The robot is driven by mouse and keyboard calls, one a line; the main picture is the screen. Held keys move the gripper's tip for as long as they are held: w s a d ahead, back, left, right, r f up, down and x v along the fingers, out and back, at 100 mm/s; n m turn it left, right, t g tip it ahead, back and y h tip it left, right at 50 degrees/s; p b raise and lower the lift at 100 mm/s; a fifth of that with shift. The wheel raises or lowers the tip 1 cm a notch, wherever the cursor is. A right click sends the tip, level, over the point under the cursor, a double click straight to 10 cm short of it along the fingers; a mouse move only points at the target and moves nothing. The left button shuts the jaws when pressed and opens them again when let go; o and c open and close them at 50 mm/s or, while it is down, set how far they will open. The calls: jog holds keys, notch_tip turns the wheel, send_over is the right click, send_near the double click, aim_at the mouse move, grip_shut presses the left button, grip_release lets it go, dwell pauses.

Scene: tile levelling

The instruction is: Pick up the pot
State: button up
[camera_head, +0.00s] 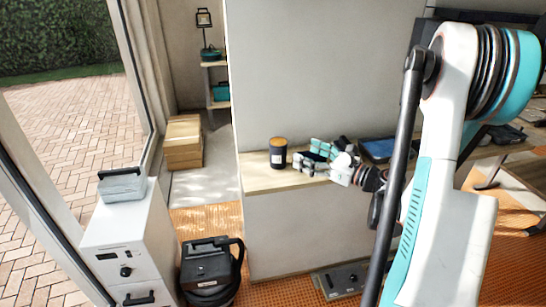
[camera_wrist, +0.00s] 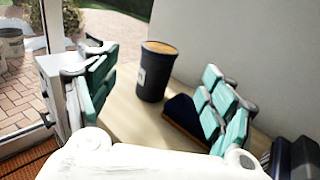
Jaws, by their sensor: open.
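The pot looks like a dark cylinder with an orange-brown top and a pale label. It stands upright on a light wooden ledge (camera_head: 262,184), near its left end, in the head view (camera_head: 278,156). In the wrist view the pot (camera_wrist: 154,76) shows ahead, between the two teal-padded fingers and beyond them. My gripper (camera_head: 309,156) is open and empty, just right of the pot and apart from it. Its fingers point left towards the pot. In the wrist view my gripper (camera_wrist: 160,100) has its fingers spread wide. The pot is unobstructed in both views.
A dark blue item (camera_wrist: 183,122) lies on the ledge beside the pot, partly behind the right finger. A blue flat item (camera_head: 378,150) lies farther right. A wall (camera_head: 310,70) rises behind the ledge. A white cabinet (camera_head: 125,235) stands left.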

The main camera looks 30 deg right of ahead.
jog(key=b, duration=0.1)
send_near(270, 140)
jog(key=w, duration=0.2)
jog(key=shift+w+f, duration=0.15)
jog(key=shift+w, duration=0.1)
jog(key=x, duration=0.1)
jog(key=b+x, duration=0.1)
jog(key=x, duration=0.1)
jog(key=b+x, duration=0.1)
jog(key=x, duration=0.1)
jog(key=shift+w+a+f, duration=0.1)
jog(key=shift+f, duration=0.15)
jog(key=c, duration=1.3)
